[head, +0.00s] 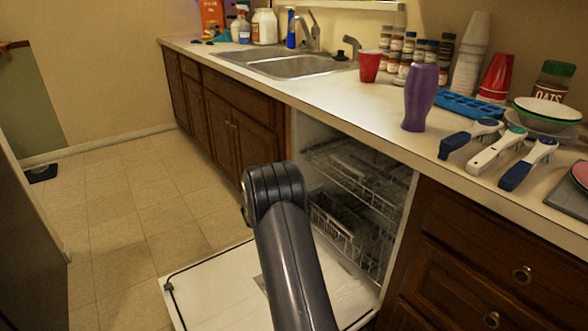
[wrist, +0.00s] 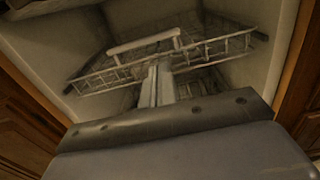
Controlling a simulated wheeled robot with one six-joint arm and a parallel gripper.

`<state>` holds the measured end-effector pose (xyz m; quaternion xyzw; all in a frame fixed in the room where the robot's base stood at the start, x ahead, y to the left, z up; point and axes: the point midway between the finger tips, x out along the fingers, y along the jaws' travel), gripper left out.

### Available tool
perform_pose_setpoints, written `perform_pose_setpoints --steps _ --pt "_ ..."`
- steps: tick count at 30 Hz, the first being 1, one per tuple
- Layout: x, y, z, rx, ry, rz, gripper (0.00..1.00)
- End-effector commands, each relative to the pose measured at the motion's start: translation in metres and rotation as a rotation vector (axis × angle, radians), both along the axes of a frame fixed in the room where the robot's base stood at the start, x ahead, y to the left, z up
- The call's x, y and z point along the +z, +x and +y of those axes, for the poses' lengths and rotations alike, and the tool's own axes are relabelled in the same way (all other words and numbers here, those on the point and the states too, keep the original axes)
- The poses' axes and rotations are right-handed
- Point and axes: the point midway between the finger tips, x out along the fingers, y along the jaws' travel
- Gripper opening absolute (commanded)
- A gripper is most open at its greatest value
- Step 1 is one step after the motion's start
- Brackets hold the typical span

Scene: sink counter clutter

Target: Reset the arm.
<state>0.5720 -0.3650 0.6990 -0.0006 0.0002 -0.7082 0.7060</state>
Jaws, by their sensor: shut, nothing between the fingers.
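My arm (head: 285,240) rises from the bottom of the head view, bent at a dark joint in front of the open dishwasher. The gripper end is hidden in the head view. In the wrist view my gripper (wrist: 156,78) shows past a grey plate with bolts. Its two fingers are together, with nothing seen between them. It points toward the open dishwasher and its wire rack (wrist: 215,50). I cannot tell how far the fingertips are from the rack.
The dishwasher door (head: 220,285) is folded down low, with racks (head: 355,180) inside. The counter above holds a purple bottle (head: 420,97), a red cup (head: 370,65), several brushes (head: 497,151) and a sink (head: 300,67).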

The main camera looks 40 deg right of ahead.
Motion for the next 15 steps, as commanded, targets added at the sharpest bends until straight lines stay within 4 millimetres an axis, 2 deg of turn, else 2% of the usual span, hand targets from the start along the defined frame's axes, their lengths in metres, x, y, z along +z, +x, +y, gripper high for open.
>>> perform_pose_setpoints --steps 10,15 --pt "0.000 0.000 0.000 -0.001 0.000 0.000 0.00" --pt "-0.002 -0.001 -0.013 -0.004 0.000 -0.001 0.00"
